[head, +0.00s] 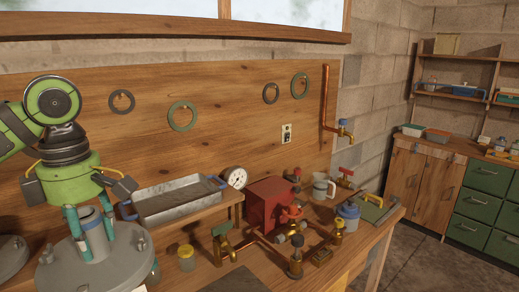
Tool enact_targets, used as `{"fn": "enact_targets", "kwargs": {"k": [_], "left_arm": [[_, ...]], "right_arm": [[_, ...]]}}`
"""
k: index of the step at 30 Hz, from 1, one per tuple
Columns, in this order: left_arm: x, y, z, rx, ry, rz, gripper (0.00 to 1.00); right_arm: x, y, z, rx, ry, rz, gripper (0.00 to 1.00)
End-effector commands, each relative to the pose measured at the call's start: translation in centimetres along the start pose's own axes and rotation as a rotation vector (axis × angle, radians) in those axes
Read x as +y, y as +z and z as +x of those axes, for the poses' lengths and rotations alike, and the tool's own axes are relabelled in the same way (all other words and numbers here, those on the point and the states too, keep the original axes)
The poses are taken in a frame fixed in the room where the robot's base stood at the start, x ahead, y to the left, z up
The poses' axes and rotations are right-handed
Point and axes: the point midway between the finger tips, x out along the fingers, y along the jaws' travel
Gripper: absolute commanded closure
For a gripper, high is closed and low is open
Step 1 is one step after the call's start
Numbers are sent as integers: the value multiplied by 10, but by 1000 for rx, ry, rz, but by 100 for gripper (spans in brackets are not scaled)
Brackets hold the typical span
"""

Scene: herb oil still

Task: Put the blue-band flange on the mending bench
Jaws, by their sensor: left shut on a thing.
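My left gripper (90,232), lime green with teal fingertips, comes down from the left. It is shut on the upright neck of a grey round flange (60,272) with bolts on its plate. No blue band shows clearly; the fingertips cover part of the neck. I cannot tell whether this flange is lifted or rests on something. Part of a second grey round plate (10,257) shows at the left edge. A wooden bench (345,262) runs along the panelled wall; I cannot tell whether it is the mending bench. My right gripper is not in view.
A metal tray with blue handles (178,203) stands on a raised shelf right of my gripper. A red box (268,206), brass valves (224,243), a yellow-lidded jar (186,258), a jug (322,188) and a blue-lidded jar (347,219) crowd the bench. Green drawers (481,210) stand far right.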

Motion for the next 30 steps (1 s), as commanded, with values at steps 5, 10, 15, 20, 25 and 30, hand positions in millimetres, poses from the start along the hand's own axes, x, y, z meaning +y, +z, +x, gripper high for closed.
{"fn": "enact_targets", "kwargs": {"k": [5, 10, 15, 20, 25, 30], "left_arm": [[0, 6, 18, -1, 0, 134, 100], [-2, 14, 46, 0, -2, 336, 100], [-9, 26, 87, -1, -4, 644, 100], [-24, 41, 134, -3, -4, 1036, 100], [-47, 56, 178, -4, -1, 1437, 100], [-66, 66, 204, -4, 3, 1723, 100]], "right_arm": [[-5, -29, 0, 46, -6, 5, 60], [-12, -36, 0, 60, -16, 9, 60], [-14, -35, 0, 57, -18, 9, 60], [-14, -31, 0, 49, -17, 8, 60], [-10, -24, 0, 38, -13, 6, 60], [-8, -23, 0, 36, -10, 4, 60]]}}
